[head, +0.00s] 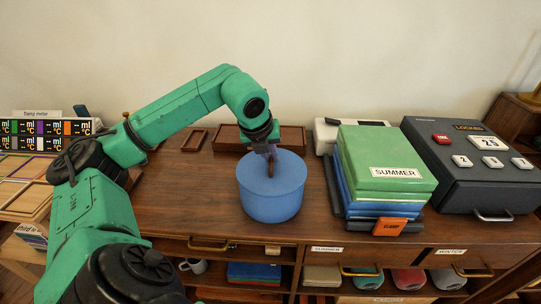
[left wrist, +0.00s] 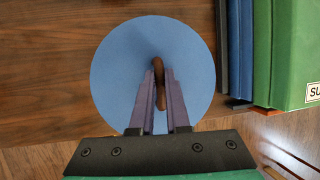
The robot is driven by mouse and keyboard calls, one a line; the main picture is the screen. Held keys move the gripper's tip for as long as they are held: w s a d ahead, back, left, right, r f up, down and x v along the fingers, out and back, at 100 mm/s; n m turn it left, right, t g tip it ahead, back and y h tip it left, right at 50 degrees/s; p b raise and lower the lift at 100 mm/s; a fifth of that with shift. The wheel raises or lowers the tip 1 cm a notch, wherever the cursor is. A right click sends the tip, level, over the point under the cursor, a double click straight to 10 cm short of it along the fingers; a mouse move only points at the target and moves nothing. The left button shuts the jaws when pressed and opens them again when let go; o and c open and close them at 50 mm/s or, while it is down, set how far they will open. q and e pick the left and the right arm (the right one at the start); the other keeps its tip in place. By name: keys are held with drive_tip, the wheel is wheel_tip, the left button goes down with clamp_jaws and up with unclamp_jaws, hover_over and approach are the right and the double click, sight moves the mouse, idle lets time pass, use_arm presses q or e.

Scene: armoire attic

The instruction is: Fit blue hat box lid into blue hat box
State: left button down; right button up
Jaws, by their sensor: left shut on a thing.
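The blue hat box (head: 270,205) stands upright on the wooden dresser top, near the middle of the head view. The blue lid (head: 288,173) lies over its top and looks level; I cannot tell if it is fully seated. In the left wrist view the lid (left wrist: 115,78) shows from above as a round disc with a brown handle (left wrist: 158,75). My left gripper (head: 271,160) points down over the lid. It is shut on the handle, and its fingers show in the left wrist view (left wrist: 160,90). My right gripper is out of view.
A stack of green and blue boxes (head: 385,165) marked SUMMER stands right of the hat box. A dark case (head: 478,165) with number tiles is farther right. Small wooden trays (head: 230,138) lie behind. The dresser top (head: 190,200) left of the box is clear.

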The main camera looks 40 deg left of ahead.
use_arm(q)
drive_tip(key=c, duration=0.9)
unclamp_jaws()
drive_tip(key=shift+r, duration=0.1)
drive_tip(key=p+v, duration=0.2)
drive_tip(key=v, duration=1)
drive_tip(key=shift+r+p, duration=0.2)
drive_tip(key=shift+p, duration=0.2)
